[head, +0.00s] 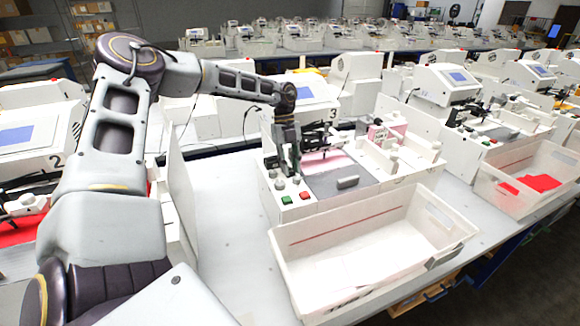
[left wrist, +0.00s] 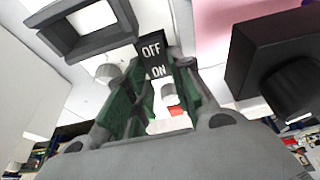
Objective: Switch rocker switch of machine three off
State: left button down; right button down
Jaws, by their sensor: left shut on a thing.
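Machine three (head: 332,113), a white pen plotter with a "3" on it, stands in the middle of the head view. Its black rocker switch (left wrist: 153,58), marked OFF and ON, shows between the fingertips in the left wrist view. In the head view the switch is hidden by my gripper. My left gripper (head: 286,168) reaches down at the left part of the machine. In the left wrist view my left gripper (left wrist: 158,76), with green finger pads, is shut on the rocker switch. I cannot tell which way the rocker is tilted. My right gripper is in neither view.
A green button (head: 287,199) and a red button (head: 305,195) sit at the machine's front left corner. A white bin (head: 292,262) stands in front of it. Machine two (head: 40,135) is at the left. A dark block (left wrist: 262,60) lies close right of the fingers.

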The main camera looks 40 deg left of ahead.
pick_arm(q)
jog(key=c, duration=1.5)
grip_release()
jog(key=shift+o, duration=1.2)
jog(key=shift+w+a+r, duration=0.15)
jog(key=shift+a+r, duration=0.05)
jog(key=shift+r, duration=0.3)
jog(key=v, duration=1.1)
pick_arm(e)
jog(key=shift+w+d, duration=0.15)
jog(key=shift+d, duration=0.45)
pick_arm(q)
jog(key=shift+f, duration=0.1)
